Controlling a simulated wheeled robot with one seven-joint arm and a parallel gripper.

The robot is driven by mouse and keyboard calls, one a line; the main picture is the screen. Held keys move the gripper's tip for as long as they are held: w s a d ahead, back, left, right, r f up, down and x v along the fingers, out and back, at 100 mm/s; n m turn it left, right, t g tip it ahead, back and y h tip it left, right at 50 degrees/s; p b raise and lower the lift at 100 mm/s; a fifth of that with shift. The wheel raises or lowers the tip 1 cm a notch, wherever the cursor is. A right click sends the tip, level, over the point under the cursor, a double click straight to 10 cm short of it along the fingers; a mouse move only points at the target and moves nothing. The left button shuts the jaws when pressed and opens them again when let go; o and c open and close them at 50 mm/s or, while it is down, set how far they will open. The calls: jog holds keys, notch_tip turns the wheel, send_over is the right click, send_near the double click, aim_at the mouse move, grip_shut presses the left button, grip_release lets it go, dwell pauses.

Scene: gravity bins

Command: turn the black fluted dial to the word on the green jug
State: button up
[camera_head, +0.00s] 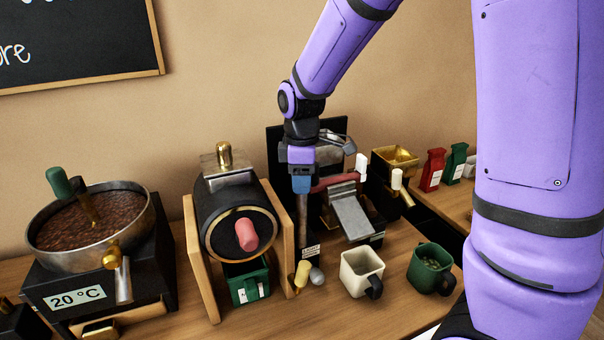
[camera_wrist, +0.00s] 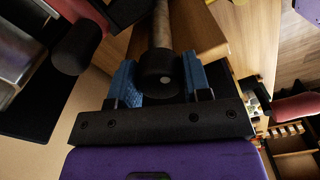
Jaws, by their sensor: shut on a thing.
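My gripper (camera_head: 303,185) points down in front of the dark machine at the back middle. In the wrist view its blue jaws (camera_wrist: 160,80) are shut on a round black knob (camera_wrist: 160,70) at the end of a grey shaft (camera_wrist: 161,25). I cannot make out flutes on this knob, so I cannot tell whether it is the black fluted dial. A dark green jug (camera_head: 420,268) with a black handle stands on the counter at right, with greenish bits inside. No word on it is readable from here. Any dial markings are hidden or too small.
A cream mug (camera_head: 355,270) stands left of the green jug. A roaster drum (camera_head: 225,225) with a red knob is left of my gripper, above a green bin (camera_head: 240,290). A bean pan (camera_head: 95,230) is far left. Yellow (camera_head: 302,273) and grey (camera_head: 317,276) knobs sit below my gripper.

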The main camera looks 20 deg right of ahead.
jog(key=m, duration=0.7)
jog(key=shift+f, duration=0.1)
jog(key=o, duration=0.9)
jog(key=shift+o, duration=0.2)
jog(key=shift+r, duration=2.55)
